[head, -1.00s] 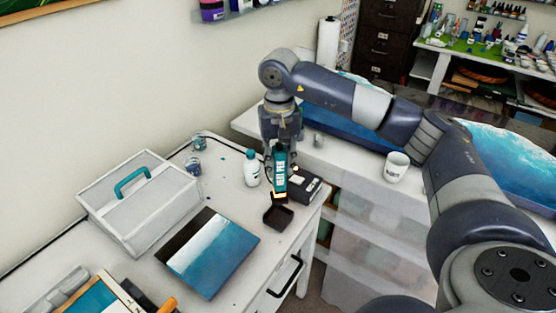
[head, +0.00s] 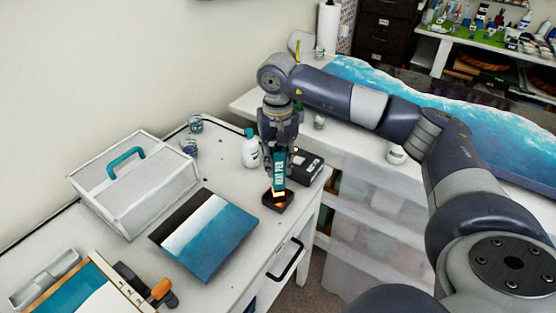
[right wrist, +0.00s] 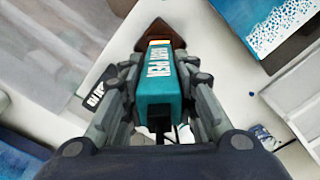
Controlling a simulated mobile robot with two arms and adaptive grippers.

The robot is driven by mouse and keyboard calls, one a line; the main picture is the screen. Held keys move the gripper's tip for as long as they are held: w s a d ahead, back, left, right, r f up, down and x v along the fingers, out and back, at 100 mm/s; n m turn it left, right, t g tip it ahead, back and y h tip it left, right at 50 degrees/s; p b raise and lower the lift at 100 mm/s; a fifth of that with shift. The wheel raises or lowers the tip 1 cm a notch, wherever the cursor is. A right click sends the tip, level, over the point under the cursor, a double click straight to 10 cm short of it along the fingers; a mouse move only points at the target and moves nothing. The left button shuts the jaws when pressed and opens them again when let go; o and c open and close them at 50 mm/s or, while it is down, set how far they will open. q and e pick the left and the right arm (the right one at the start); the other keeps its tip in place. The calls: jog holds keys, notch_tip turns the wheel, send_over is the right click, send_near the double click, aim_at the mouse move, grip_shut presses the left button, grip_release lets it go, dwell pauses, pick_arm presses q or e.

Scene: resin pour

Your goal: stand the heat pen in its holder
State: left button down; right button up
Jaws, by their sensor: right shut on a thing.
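The teal heat pen (head: 279,168) with white lettering is upright in my right gripper (head: 278,148), which is shut on it. The pen also shows in the right wrist view (right wrist: 159,80), between the two fingers (right wrist: 160,100). Its lower end meets the dark square holder (head: 277,203) in the head view. I cannot tell how deep the tip sits or whether it touches the bottom. In the right wrist view the brown holder (right wrist: 158,33) shows beyond the pen, partly hidden by it. My left gripper is out of view.
A black box (head: 305,170) stands close right of the pen, and a white bottle (head: 250,149) close left. A blue-and-white panel (head: 207,238) lies left of the holder. A case with a teal handle (head: 135,185) stands further left. The desk edge is near the holder's right.

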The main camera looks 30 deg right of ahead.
jog(key=shift+f, duration=0.3)
jog(key=o, duration=1.1)
jog(key=shift+o, duration=0.2)
notch_tip(320, 180, up, 12)
jog(key=shift+r, duration=0.1)
dwell(0.4)
